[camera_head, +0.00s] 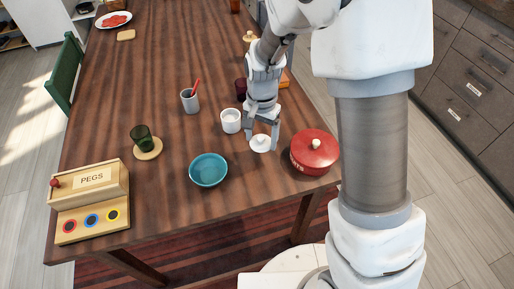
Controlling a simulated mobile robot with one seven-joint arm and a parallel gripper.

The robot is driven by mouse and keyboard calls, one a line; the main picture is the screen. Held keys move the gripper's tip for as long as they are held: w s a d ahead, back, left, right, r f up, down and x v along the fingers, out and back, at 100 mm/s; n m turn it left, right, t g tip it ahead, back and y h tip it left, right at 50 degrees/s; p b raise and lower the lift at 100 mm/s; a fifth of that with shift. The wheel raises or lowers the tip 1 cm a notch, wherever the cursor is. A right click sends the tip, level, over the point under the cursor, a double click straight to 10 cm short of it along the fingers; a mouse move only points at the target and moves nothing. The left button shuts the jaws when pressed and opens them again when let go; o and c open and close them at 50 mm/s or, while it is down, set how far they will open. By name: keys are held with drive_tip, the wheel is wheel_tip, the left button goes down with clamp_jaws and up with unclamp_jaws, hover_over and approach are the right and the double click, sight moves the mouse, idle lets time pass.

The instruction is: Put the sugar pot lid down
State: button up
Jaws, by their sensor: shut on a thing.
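The white sugar pot lid (260,145) is at or just above the wooden table, in front of the sugar pot; I cannot tell whether it touches the wood. My gripper (261,133) points down from above and is shut on the lid's knob, which the fingers partly hide. The white sugar pot (230,121) stands upright and uncovered, just left of my gripper.
A red lidded pot (314,152) stands close on the right. A teal bowl (208,170) is to the left.

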sight(257, 141)
drive_tip(key=shift+w+a+f, duration=0.25)
drive_tip(key=shift+a+f, duration=0.2)
drive_tip(key=shift+a, duration=0.15)
drive_tip(key=shift+f+b, duration=0.55)
drive_tip(key=shift+f, duration=1.35)
drive_tip(key=shift+f, duration=0.2)
drive_tip(key=o, duration=1.2)
